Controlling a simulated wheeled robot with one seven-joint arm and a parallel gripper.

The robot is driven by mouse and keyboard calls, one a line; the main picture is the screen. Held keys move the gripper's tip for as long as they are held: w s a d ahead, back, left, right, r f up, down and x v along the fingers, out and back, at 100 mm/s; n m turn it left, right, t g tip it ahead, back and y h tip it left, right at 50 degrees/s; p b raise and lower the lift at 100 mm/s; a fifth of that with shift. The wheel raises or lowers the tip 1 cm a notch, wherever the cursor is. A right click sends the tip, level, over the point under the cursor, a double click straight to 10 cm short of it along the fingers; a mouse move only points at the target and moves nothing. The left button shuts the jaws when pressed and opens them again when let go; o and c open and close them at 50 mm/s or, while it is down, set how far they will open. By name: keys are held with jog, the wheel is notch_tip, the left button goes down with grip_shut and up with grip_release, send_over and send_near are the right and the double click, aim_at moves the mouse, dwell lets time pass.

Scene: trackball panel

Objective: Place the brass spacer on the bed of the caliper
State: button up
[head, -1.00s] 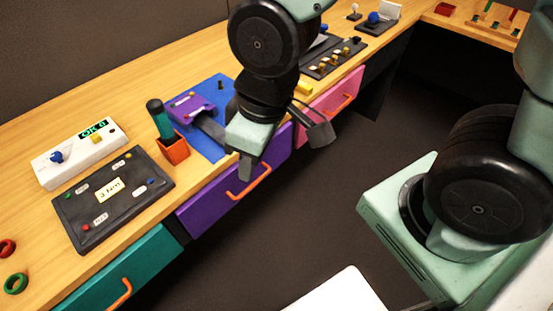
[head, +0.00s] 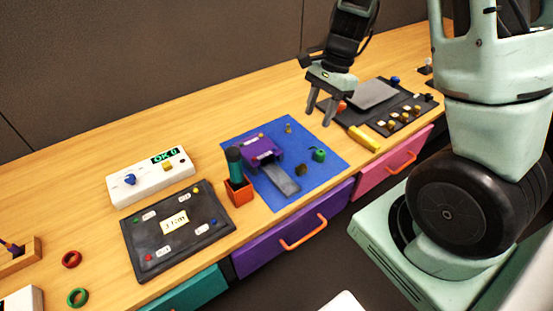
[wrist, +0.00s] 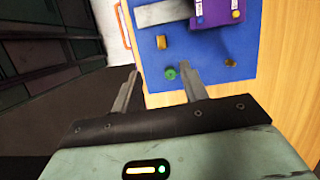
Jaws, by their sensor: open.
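The caliper is a purple body (head: 263,150) with a flat grey bed (head: 283,180), on a blue mat (head: 330,168). A brass-brown round piece (head: 301,170), likely the brass spacer, lies on the mat right of the bed; it also shows in the wrist view (wrist: 162,42). A green round piece (head: 318,155) lies beside it and appears between my fingertips in the wrist view. A smaller brownish piece (head: 289,127) lies behind; which one is brass is not fully certain. My gripper (head: 319,118) is open and empty, above the mat's far right side.
A yellow block (head: 363,139) and a dark tray with knobs (head: 403,118) stand right of the mat. An orange cup with a teal-handled tool (head: 239,190) stands left of the caliper. A black panel (head: 177,229) and white OK box (head: 150,180) lie further left.

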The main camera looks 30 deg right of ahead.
jog(key=b, duration=0.1)
send_over(302, 167)
jog(key=d, duration=0.1)
jog(key=f, duration=1.1)
jog(key=shift+w+d, duration=0.15)
jog(key=shift+d, duration=0.05)
jog(key=shift+d+b+x, duration=0.15)
jog(key=shift+b+x, duration=0.1)
jog(key=shift+x, duration=1.25)
jog(key=shift+d+b+x, duration=0.15)
jog(key=shift+b+x, duration=0.05)
jog(key=shift+x, duration=1.35)
grip_shut()
